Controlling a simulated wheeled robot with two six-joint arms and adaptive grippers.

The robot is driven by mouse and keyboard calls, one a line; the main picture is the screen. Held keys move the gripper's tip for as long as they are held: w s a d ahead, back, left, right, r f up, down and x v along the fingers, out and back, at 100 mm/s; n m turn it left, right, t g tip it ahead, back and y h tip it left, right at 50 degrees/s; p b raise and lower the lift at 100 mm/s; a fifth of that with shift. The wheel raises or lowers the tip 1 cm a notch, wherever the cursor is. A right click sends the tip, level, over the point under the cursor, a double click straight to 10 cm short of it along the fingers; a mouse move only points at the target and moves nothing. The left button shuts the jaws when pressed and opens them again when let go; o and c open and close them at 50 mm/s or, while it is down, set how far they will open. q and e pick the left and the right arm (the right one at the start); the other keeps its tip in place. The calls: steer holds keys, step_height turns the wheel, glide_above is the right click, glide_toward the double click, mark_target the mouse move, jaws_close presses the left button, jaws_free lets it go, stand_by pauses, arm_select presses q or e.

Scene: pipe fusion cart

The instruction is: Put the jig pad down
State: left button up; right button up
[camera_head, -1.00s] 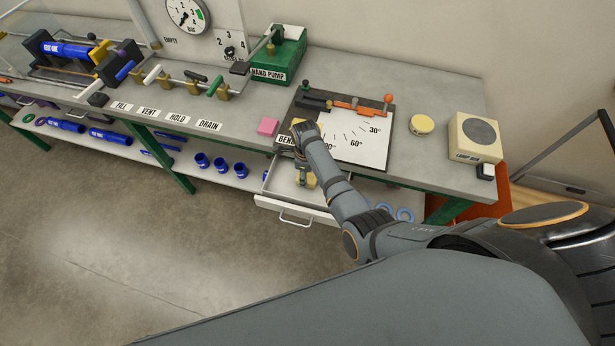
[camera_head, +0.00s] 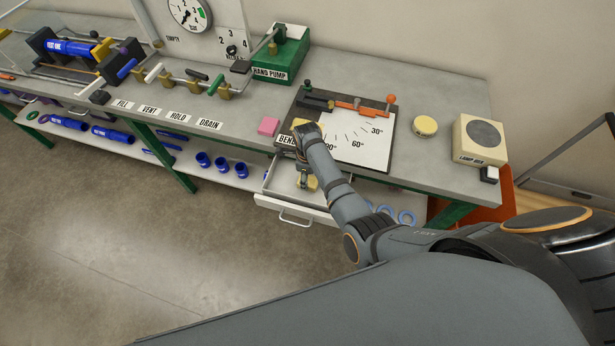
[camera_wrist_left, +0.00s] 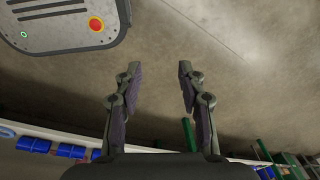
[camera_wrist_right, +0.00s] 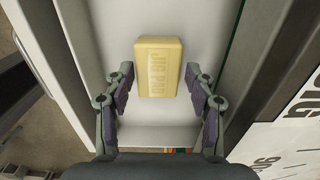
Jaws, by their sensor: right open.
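The jig pad (camera_wrist_right: 158,67) is a pale yellow block with lettering. It lies in the open white drawer (camera_wrist_right: 112,28) under the bench. In the head view the pad (camera_head: 312,183) shows as a small yellow patch, partly hidden by my right gripper (camera_head: 302,178). In the right wrist view my right gripper (camera_wrist_right: 158,85) is open, with one finger on each side of the pad and a gap visible at both sides. My left gripper (camera_wrist_left: 157,72) is open and empty over the bare floor, seen only in the left wrist view.
The bending board (camera_head: 355,140) with angle marks sits on the bench above the drawer. Blue pipe pieces (camera_head: 220,165) lie on the lower shelf.

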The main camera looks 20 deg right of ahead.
step_height(320, 180, up, 12)
steer(key=p, duration=0.7)
steer(key=shift+f+p, duration=0.15)
steer(key=shift+p, duration=0.15)
